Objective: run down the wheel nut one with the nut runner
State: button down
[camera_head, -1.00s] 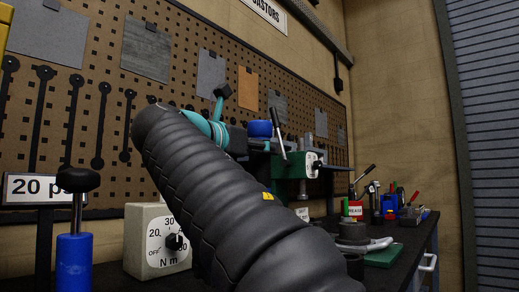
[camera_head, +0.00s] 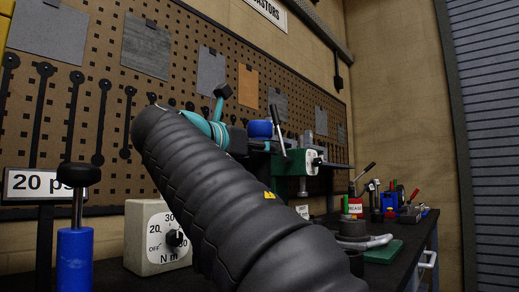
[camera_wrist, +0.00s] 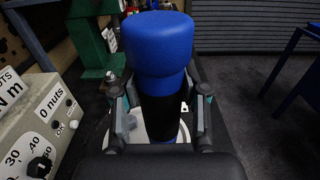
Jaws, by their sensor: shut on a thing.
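The nut runner (camera_wrist: 158,45) has a blue rounded head and a black body. It stands roughly upright between the fingers of my gripper (camera_wrist: 160,108), which is shut on its black body. Its blue head also shows in the head view (camera_head: 260,128), beyond my arm. A pale round surface (camera_wrist: 138,125) shows below and behind the tool. The tool's lower end and wheel nut one are hidden, so I cannot tell whether they touch.
A control box (camera_head: 158,238) with a torque dial stands at left; its "0 nuts" label (camera_wrist: 50,104) shows in the wrist view. A green stand (camera_head: 292,172) is close behind the gripper. A blue pump-like post (camera_head: 75,258) stands front left. Several tools crowd the bench's far end.

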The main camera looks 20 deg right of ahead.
aim_at(254, 122)
jog(key=shift+f+p, duration=0.3)
jog(key=shift+f, duration=0.15)
dwell(1.6)
jog(key=shift+r, duration=0.1)
jog(key=shift+r+p, duration=2.15)
jog(key=shift+p, duration=0.05)
jog(key=shift+r, duration=0.85)
jog(key=shift+d, duration=0.1)
